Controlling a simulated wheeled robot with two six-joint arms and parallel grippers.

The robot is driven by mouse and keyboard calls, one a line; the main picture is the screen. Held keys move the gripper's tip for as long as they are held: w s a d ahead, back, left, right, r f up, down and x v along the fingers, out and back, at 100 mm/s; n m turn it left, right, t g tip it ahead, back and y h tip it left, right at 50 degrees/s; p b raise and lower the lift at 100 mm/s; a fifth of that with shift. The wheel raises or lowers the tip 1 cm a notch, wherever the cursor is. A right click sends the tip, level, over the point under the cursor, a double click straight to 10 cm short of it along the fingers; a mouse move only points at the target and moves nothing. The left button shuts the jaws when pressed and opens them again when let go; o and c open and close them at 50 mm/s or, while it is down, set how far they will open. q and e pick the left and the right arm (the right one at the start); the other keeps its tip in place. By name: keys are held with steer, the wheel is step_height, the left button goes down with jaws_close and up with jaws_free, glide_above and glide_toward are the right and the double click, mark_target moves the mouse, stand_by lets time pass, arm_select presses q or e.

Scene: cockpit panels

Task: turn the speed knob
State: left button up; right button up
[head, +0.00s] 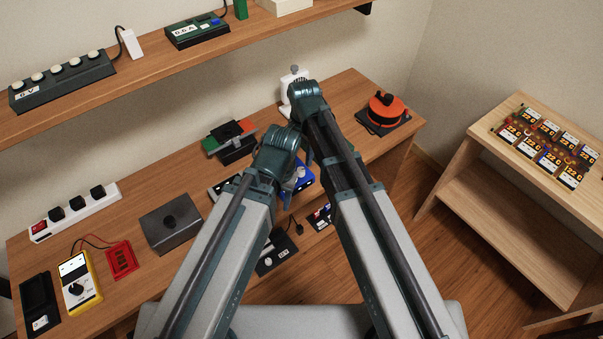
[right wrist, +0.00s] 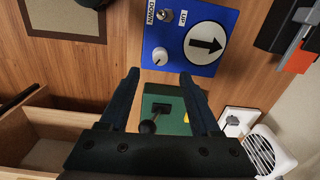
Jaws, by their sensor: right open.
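A blue panel (right wrist: 178,33) shows at the top of the right wrist view, with a white round knob (right wrist: 160,56), a toggle switch marked UP and DOWN (right wrist: 166,15), and a white disc with a black arrow (right wrist: 205,43). No label reading speed can be made out. My right gripper (right wrist: 158,76) is open and empty, its fingertips near the panel's lower edge, just below the white knob. In the head view the blue panel (head: 304,183) shows partly between my arms. My left gripper is hidden behind its own arm.
A green panel with a black ball lever (right wrist: 148,127) shows between my right fingers. A white grilled device (right wrist: 265,150) is beside it. In the head view, a grey box (head: 155,235) stands left, an orange round device (head: 388,108) right, and a shelf (head: 200,55) hangs above.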

mark_target(301, 169)
step_height(301, 169, down, 7)
steer(key=b, duration=0.6)
steer(key=shift+w+a+f, duration=0.1)
steer(key=shift+f, duration=0.05)
jaws_close()
